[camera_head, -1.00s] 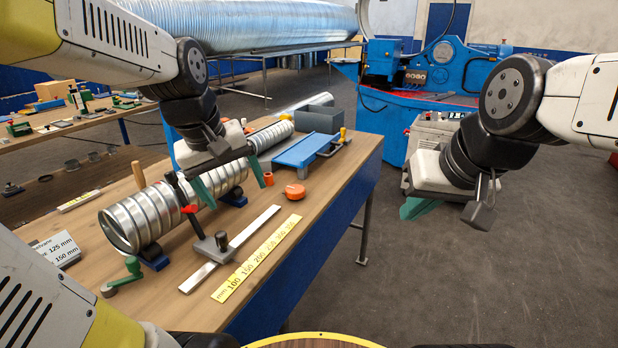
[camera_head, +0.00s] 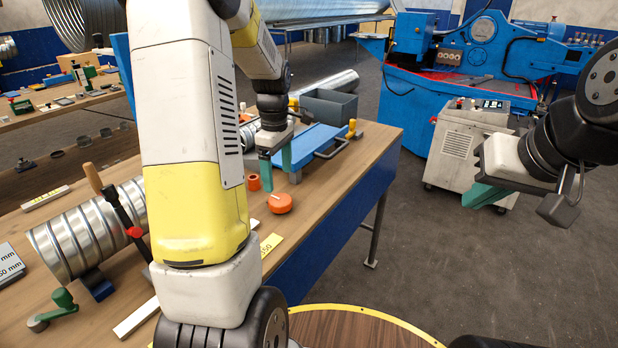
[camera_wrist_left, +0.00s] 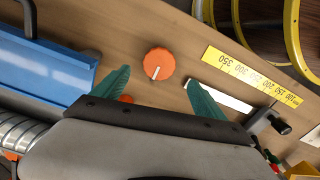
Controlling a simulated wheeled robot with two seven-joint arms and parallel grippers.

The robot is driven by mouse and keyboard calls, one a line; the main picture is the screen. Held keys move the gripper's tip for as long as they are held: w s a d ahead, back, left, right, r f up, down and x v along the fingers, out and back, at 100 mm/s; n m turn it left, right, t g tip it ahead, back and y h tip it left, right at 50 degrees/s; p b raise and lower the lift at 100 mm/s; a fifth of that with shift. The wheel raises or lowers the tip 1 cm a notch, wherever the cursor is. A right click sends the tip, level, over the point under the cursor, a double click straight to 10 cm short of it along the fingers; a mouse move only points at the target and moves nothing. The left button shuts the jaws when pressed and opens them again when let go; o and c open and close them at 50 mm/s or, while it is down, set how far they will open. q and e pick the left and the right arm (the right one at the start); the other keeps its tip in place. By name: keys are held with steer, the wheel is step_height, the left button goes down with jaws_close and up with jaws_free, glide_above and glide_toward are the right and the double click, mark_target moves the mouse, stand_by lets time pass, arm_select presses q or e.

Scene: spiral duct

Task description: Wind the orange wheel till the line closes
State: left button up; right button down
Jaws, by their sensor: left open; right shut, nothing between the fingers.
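The orange wheel (camera_head: 280,203) is a small round disc lying on the wooden bench near its right edge. A short white line (camera_wrist_left: 156,72) marks its top, running from near the middle to the rim. My left gripper (camera_head: 277,173) points down beyond the wheel, apart from it. In the left wrist view its two green fingers are spread wide and empty, with the wheel ahead between and past their tips. My right gripper (camera_head: 488,195) is shut and empty, held out over the floor right of the bench.
A blue tray-like fixture (camera_head: 318,140) stands behind the wheel. A small orange ring (camera_head: 254,182) sits close to its left. A yellow ruler (camera_wrist_left: 248,74) lies nearby. A ribbed metal duct (camera_head: 85,228) lies at left, partly hidden by my left arm.

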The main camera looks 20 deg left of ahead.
mark_target(280, 199)
arm_select(q)
steer(key=shift+w+f, duration=0.15)
steer(key=shift+f, duration=0.25)
step_height(280, 199, down, 7)
steer(key=c, duration=1.4)
steer(key=shift+o, duration=0.2)
steer(key=shift+m, duration=0.3)
